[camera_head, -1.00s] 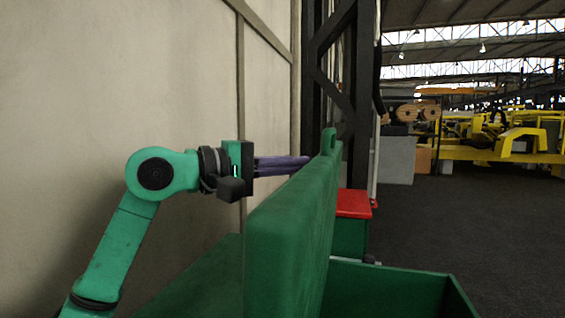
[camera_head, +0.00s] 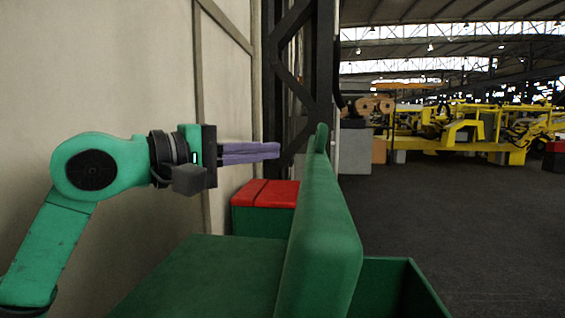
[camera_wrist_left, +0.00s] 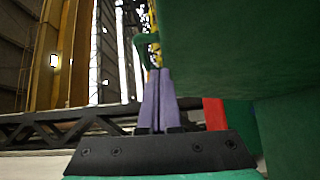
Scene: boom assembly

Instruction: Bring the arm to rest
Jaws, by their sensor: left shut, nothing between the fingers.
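My left arm (camera_head: 100,165) is green and comes in from the left in the head view, raised and bent. Its gripper (camera_head: 276,150) has purple fingers lying close together, shut and empty, pointing right. In the head view it is above a green surface and left of an upright green panel (camera_head: 325,235). In the left wrist view the shut fingers (camera_wrist_left: 158,75) point away, with a large green surface (camera_wrist_left: 235,45) close above and to their right. My right gripper is not in view.
A pale wall (camera_head: 90,60) runs along the left. A dark steel column (camera_head: 298,80) stands behind. Yellow machinery (camera_head: 470,130) is far right, with open dark floor (camera_head: 450,220) before it.

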